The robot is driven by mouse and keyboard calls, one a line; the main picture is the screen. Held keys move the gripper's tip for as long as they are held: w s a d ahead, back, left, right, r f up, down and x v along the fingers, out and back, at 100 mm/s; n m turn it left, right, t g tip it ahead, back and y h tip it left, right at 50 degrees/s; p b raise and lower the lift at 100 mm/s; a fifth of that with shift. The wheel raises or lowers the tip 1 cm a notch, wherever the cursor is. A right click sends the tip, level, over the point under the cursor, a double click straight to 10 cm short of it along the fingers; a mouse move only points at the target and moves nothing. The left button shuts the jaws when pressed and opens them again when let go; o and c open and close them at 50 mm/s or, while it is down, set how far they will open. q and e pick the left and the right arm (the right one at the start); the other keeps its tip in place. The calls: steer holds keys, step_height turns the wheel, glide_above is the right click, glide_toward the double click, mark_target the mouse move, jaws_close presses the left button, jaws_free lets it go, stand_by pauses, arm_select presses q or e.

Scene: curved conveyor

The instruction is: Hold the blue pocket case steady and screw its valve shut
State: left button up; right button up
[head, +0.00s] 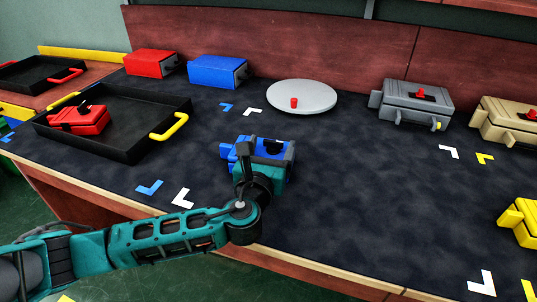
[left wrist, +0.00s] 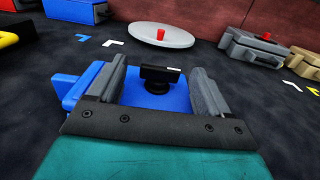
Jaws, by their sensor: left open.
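The blue pocket case (head: 263,148) sits on the dark mat near the middle of the head view, partly hidden by my left gripper (head: 267,156). A blue tab sticks out at its left side. In the left wrist view the case (left wrist: 146,96) lies between the two grey fingers of my left gripper (left wrist: 151,72). The fingers are open, one on each side of the case; whether they touch it is unclear. The black valve (left wrist: 156,76) with a flat handle stands on top of the case, between the fingers. My right gripper is not in view.
A black tray (head: 158,155) with yellow handles holds a red case (head: 78,122) at left. Red (head: 150,63) and blue (head: 217,71) boxes, a round grey plate (head: 302,96) and a grey case (head: 410,104) stand behind. The mat right of the case is clear.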

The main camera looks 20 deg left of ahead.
arm_select(q)
jaws_close()
stand_by(1.1)
stand_by(0.8)
